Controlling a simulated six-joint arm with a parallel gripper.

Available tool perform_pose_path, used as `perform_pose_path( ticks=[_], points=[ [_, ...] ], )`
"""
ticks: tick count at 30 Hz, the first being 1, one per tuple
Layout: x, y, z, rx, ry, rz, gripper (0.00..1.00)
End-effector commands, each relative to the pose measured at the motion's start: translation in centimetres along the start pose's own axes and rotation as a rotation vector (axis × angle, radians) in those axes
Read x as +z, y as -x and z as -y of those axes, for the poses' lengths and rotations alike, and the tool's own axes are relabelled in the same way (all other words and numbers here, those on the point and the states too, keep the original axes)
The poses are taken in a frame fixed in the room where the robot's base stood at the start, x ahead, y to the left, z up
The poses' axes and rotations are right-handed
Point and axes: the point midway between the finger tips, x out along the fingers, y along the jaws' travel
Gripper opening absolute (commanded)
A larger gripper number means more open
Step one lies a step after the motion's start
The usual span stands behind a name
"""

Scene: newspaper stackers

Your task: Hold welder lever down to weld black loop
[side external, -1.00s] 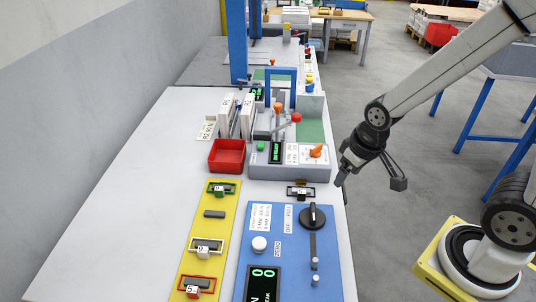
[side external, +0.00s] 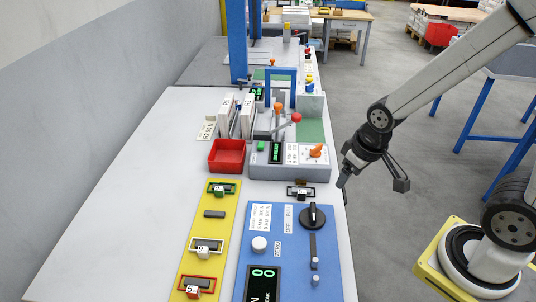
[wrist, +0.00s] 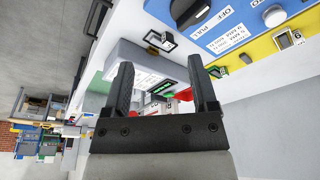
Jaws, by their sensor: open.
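The grey welder (side external: 262,172) stands on the bench with a small green-lit display. A lever with a red knob (side external: 296,118) and an upright lever with an orange knob (side external: 278,107) rise from it; I cannot tell which one is the weld lever. A black loop (side external: 300,191) lies on the bench just in front of the welder, and it also shows in the wrist view (wrist: 160,40). My gripper (side external: 373,181) is open and empty in the side view, off the bench's right edge and apart from welder and loop. Both fingers (wrist: 163,88) show spread in the wrist view.
A blue panel (side external: 262,216) with a black knob lies in front of the welder. Left of it is a yellow strip (side external: 209,228) with several small frames. A red bin (side external: 227,156) and white upright blocks (side external: 224,115) stand left of the welder. The bench's left part is clear.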

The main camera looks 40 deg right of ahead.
Motion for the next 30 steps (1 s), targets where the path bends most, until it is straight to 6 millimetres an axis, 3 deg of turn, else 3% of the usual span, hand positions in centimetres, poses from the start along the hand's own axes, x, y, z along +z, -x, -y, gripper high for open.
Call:
perform_pose_path(
  ticks=[2, 6, 9, 17, 30],
  points=[
    [0.0, 0.0, 0.0, 0.0, 0.0, 0.0, 0.72],
    [-0.2, 0.0, 0.0, 0.0, 0.004, -0.001, 0.27],
    [-0.7, 0.1, -0.1, 0.0, 0.016, -0.002, 0.0],
    [-4.0, 0.5, -0.6, 0.002, 0.108, -0.008, 0.0],
    [-13.6, 2.2, -2.5, 0.009, 0.401, -0.02, 0.0]
  ],
)
